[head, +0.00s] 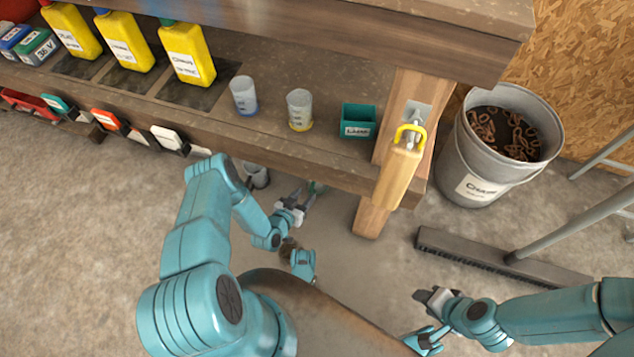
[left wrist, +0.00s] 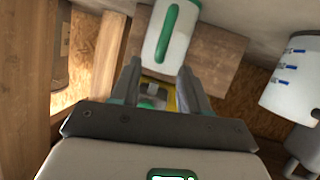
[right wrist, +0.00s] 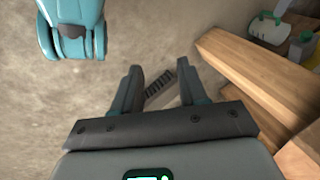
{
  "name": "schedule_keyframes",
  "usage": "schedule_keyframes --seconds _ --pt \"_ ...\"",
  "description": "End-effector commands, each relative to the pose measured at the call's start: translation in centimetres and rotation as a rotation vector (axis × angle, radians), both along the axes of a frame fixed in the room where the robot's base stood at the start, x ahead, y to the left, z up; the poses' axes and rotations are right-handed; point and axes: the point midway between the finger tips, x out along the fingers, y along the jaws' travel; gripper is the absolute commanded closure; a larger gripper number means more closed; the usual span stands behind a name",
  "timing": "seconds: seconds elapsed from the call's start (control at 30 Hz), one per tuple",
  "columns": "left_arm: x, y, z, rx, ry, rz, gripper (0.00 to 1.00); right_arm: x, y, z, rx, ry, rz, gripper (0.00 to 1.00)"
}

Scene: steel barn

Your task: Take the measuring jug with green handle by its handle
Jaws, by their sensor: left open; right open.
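The measuring jug with the green handle (left wrist: 186,50) is white and hangs or stands just ahead of my left gripper in the left wrist view, its green loop handle (left wrist: 164,32) facing me. My left gripper (left wrist: 160,78) is open, its fingertips at the jug's near end, with nothing clearly between them. In the head view my left gripper (head: 312,198) is by the lower shelf edge, and the jug is mostly hidden there. A white jug with a green handle also shows in the right wrist view (right wrist: 268,28). My right gripper (head: 424,295) is open and empty over the floor.
A jug with blue marks (left wrist: 292,80) is at the right of the left wrist view. On the shelf stand a blue-based cup (head: 243,95), a yellow-based cup (head: 299,108) and a green bin (head: 358,121). A wooden post (head: 395,170), chain bucket (head: 475,185) and broom (head: 480,258) are to the right.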

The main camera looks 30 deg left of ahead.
Motion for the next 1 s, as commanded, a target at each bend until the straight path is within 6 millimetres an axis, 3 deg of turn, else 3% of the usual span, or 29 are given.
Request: schedule_keyframes --seconds 0.3,0.57,0.6,0.73,1.0 --pt "3.9 0.2 -2.5 0.004 -0.004 -0.003 0.55 2.1 -0.4 -3.3 -0.014 -0.071 -0.010 0.58" --pt "4.8 0.2 -2.4 0.001 0.000 0.000 0.55 2.6 -0.5 -3.3 -0.017 -0.087 -0.011 0.58" --pt "4.8 0.2 -2.5 0.001 0.000 0.000 0.58 2.6 -0.5 -3.3 -0.017 -0.086 -0.011 0.58" --pt "4.8 0.2 -2.5 0.001 0.000 0.000 1.00 2.5 -0.5 -3.3 -0.017 -0.086 -0.011 0.58" --pt "4.8 0.2 -2.4 0.001 -0.002 -0.001 1.00 2.5 -0.5 -3.3 -0.017 -0.085 -0.012 0.58"
